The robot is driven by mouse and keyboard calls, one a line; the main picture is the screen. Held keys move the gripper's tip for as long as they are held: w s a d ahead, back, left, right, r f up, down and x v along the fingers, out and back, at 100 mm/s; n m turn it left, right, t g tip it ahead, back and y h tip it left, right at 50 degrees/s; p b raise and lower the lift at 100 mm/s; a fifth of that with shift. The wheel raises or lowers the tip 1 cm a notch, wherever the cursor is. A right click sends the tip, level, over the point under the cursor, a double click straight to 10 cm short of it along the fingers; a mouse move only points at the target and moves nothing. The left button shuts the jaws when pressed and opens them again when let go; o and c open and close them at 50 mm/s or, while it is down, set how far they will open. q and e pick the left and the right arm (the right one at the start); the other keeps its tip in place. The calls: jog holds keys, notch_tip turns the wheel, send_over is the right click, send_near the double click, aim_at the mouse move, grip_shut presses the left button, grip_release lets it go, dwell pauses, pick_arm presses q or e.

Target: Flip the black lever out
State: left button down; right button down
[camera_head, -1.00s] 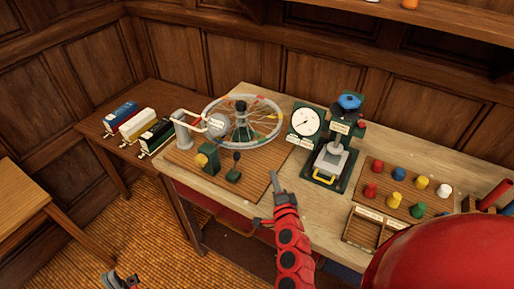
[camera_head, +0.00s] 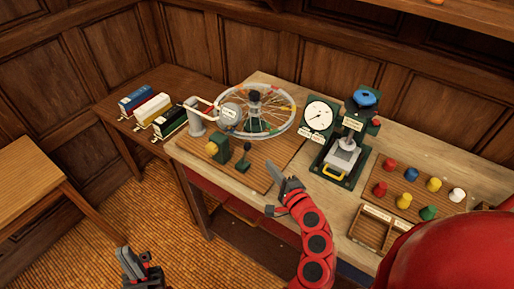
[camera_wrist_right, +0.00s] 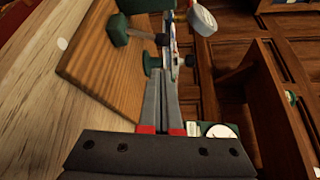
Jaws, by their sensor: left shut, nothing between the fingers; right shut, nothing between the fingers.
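The black lever (camera_head: 246,149) is a thin stalk with a black knob on a small green base. It stands roughly upright near the front of the wooden board (camera_head: 262,171), beside a green block with a yellow knob (camera_head: 213,149). In the right wrist view the black knob (camera_wrist_right: 162,40) appears just beyond the fingertips. My right gripper (camera_head: 274,209) is shut and empty, in front of the board and to the right of the lever, apart from it. Its closed fingers show in the wrist view (camera_wrist_right: 169,80). My left gripper (camera_head: 124,252) is shut and empty, low at the left, over the floor.
A spoked wheel (camera_head: 284,97) stands behind the lever. A dial gauge (camera_head: 318,116) and a green press with a blue handwheel (camera_head: 365,97) stand to the right. Coloured pegs and a wooden tray (camera_head: 371,230) lie further right. Several binders (camera_head: 153,107) are on the side table.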

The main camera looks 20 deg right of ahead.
aim_at(245, 154)
jog(key=shift+w+r+p, duration=0.1)
jog(key=shift+w+p, duration=0.2)
jog(key=shift+w, duration=0.25)
jog(key=w+p, duration=0.1)
jog(key=w, duration=0.4)
jog(key=w+a+f+p, duration=0.1)
jog(key=w, duration=0.1)
jog(key=shift+w+a+p, duration=0.1)
jog(key=shift+w+p, duration=0.1)
jog(key=shift+p, duration=0.1)
jog(key=shift+w+f, duration=0.2)
jog(key=shift+w, duration=0.5)
